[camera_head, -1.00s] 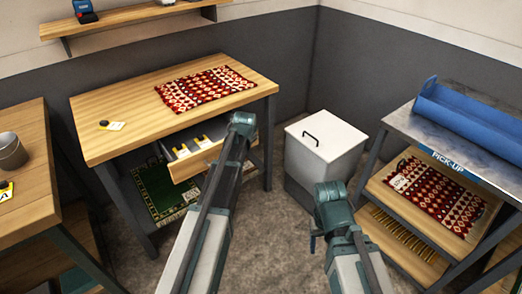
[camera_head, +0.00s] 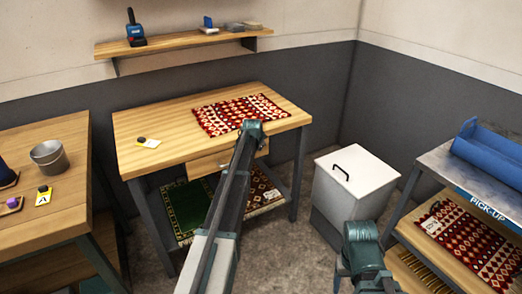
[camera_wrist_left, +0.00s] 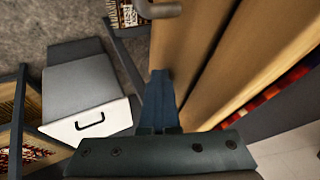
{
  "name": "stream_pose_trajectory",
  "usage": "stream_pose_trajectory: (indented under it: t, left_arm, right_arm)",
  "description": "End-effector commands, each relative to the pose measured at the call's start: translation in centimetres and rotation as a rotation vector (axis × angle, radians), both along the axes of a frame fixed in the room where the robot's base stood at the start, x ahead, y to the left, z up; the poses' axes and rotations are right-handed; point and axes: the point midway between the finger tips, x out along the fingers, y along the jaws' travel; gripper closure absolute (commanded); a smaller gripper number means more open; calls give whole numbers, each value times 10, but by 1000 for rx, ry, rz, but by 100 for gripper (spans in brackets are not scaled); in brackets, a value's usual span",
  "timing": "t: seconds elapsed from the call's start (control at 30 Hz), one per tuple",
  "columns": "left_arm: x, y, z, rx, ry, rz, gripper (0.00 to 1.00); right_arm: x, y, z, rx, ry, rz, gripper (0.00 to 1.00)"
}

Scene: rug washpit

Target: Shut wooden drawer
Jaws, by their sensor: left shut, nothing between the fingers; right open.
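The wooden drawer (camera_head: 206,164) is under the top of the middle wooden table (camera_head: 172,124). Its front looks flush or nearly flush under the tabletop, and its inside does not show. My left arm hides part of the front. In the left wrist view the drawer front (camera_wrist_left: 182,45) fills the upper middle, with a metal handle (camera_wrist_left: 158,9) at the top. My left gripper (camera_wrist_left: 158,100) is shut and empty, right by the drawer front; touching or not is unclear. My right gripper (camera_head: 362,238) is open and empty, in front of the white bin, with its fingertips poorly visible.
A white bin (camera_head: 354,185) stands to the right, beside the pick-up rack (camera_head: 482,180). Another table (camera_head: 45,225) stands at left.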

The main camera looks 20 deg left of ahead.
Motion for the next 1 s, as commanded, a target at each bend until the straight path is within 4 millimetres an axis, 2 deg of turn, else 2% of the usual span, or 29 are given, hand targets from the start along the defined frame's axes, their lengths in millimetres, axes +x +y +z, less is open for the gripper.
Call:
stream_pose_trajectory:
  t: [0.1,0.57,0.77,0.9,1.0]
  left_arm:
    - [4,5,1,6,-8,3,100]
    - [3,5,2,9,-9,5,100]
    - [-11,-12,2,6,-7,2,100]
    - [-27,-32,1,4,-3,0,100]
    - [-37,-33,24,3,-2,2,100]
  right_arm:
    - [0,0,0,0,0,0,34]
    - [0,0,0,0,0,0,34]
    - [0,0,1,0,0,0,34]
    - [0,0,1,0,0,0,34]
    - [0,0,23,0,0,0,34]
